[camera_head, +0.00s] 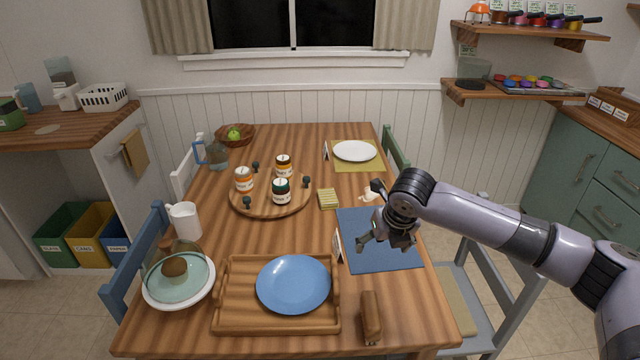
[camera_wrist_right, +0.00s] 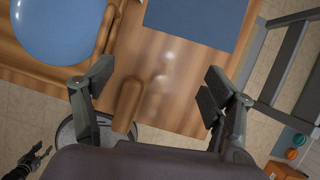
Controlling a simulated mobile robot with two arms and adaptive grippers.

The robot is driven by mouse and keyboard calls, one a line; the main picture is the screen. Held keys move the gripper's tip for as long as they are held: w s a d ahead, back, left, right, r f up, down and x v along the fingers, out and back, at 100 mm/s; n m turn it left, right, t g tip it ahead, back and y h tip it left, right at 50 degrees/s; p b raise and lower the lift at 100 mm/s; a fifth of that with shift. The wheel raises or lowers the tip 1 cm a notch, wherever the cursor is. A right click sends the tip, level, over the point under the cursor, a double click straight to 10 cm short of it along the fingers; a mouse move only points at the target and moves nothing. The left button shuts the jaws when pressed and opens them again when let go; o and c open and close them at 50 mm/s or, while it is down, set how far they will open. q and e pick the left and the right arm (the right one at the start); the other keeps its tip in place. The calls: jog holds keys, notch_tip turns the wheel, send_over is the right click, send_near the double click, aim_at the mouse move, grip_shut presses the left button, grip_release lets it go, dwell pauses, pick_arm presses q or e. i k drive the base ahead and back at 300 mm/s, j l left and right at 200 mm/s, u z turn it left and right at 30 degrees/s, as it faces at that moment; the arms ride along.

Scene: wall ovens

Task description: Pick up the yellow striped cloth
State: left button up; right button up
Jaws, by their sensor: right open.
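The yellow striped cloth (camera_head: 327,198) lies folded on the wooden table, just right of the round wooden tray, in the head view. My right gripper (camera_head: 386,241) is open and empty above the blue placemat, nearer the front and right of the cloth. In the right wrist view its two fingers (camera_wrist_right: 158,88) are spread wide, with table edge and floor beneath. The cloth does not show in the right wrist view. My left gripper does not show in the head view.
The round tray (camera_head: 240,205) holds several jars. A white crumpled item (camera_head: 370,195) lies right of the cloth. A small standing card (camera_head: 337,246) is by the blue placemat (camera_head: 372,258). A wooden tray (camera_head: 235,300) with a blue plate (camera_head: 293,284) is at the front.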

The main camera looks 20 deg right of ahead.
aim_at(328, 200)
jog(key=i, duration=1.15)
